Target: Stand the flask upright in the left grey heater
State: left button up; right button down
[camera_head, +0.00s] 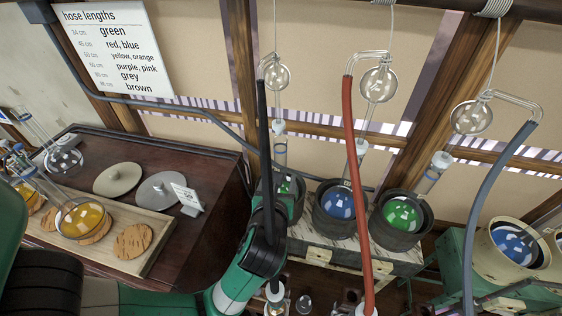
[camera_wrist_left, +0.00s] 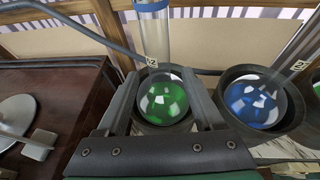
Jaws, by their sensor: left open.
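A round flask of green liquid (camera_wrist_left: 163,100) sits in the left grey heater (camera_wrist_left: 150,127), its neck standing about upright in the left wrist view. In the head view my arm covers most of this heater (camera_head: 296,205), and only a little of the green flask (camera_head: 285,187) shows. My left gripper (camera_wrist_left: 160,84) is open, with one finger on each side of the flask. I cannot tell whether the fingers touch the glass. My right gripper is not in view.
Grey heaters with a blue flask (camera_head: 339,203) and a green flask (camera_head: 402,214) stand to the right. Black, red (camera_head: 355,170) and blue-grey (camera_head: 483,200) hoses hang from glassware above. A wooden tray (camera_head: 150,262) at left holds a yellow flask (camera_head: 84,219) and cork rings.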

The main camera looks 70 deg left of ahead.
pick_arm(q)
jog(key=p+v, duration=0.1)
jog(key=v, duration=0.3)
jog(key=shift+s+d, duration=0.1)
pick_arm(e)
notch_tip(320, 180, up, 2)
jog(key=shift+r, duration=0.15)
